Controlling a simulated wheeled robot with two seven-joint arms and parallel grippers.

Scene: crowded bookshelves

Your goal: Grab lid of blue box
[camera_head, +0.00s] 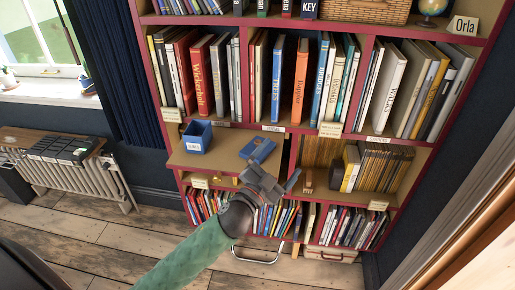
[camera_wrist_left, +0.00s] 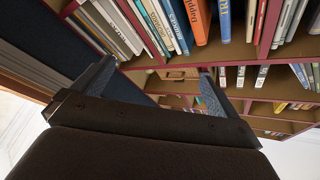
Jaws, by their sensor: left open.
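A small open blue box (camera_head: 197,137) with a white label stands upright on the bare wooden shelf at the left of the bookcase in the head view. A flat blue piece that looks like its lid (camera_head: 257,150) lies to its right on the same shelf. My left gripper (camera_head: 274,174) is in front of and below the lid, apart from it, its near parts overlapping the shelf's front edge in the picture. In the left wrist view the gripper (camera_wrist_left: 155,76) is open, with nothing between the fingers. The box and lid cannot be made out there. My right gripper is not in view.
Rows of upright books (camera_head: 290,80) fill the shelf above, and more books (camera_head: 350,226) stand on the lowest shelf. A dark red divider borders the lid's shelf on the right. The wooden floor (camera_head: 60,221) in front is clear. A radiator (camera_head: 80,177) stands at the left.

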